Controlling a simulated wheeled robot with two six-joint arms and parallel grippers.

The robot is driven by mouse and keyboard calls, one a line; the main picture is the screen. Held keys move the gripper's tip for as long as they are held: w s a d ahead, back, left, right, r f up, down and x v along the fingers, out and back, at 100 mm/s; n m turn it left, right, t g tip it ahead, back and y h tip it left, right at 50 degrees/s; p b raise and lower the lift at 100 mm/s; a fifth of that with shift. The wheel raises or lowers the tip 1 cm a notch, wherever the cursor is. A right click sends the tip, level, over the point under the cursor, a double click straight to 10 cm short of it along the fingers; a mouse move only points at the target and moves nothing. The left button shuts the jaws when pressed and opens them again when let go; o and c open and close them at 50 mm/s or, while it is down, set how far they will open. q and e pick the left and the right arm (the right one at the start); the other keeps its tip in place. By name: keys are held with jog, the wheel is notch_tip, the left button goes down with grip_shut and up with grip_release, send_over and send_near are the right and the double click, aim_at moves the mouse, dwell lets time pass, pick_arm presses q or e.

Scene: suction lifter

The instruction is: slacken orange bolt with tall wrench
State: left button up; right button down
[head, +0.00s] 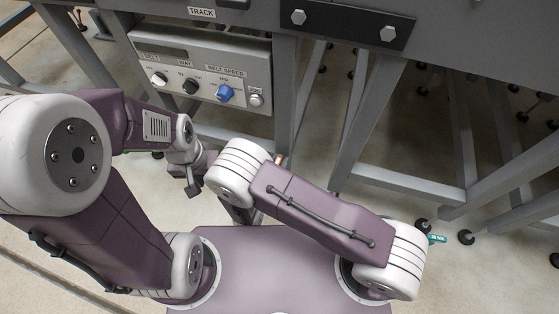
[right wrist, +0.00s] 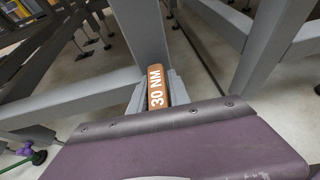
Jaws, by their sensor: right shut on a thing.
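No orange bolt can be made out in either view.
A grey frame carries a control panel (head: 203,72) with knobs and a black plate (head: 345,22) with two pale hex bolts. Grey legs and slanting braces (head: 368,120) stand close ahead. A teal-handled piece (head: 437,239) is at the right. Open floor shows between the legs.

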jog(key=shift+s+r, duration=0.1)
jog(key=shift+s, duration=0.05)
notch_tip(320, 180, down, 5)
jog(key=b, duration=0.3)
jog(key=shift+r, duration=0.1)
dwell(0.9)
jog(key=shift+f, duration=0.75)
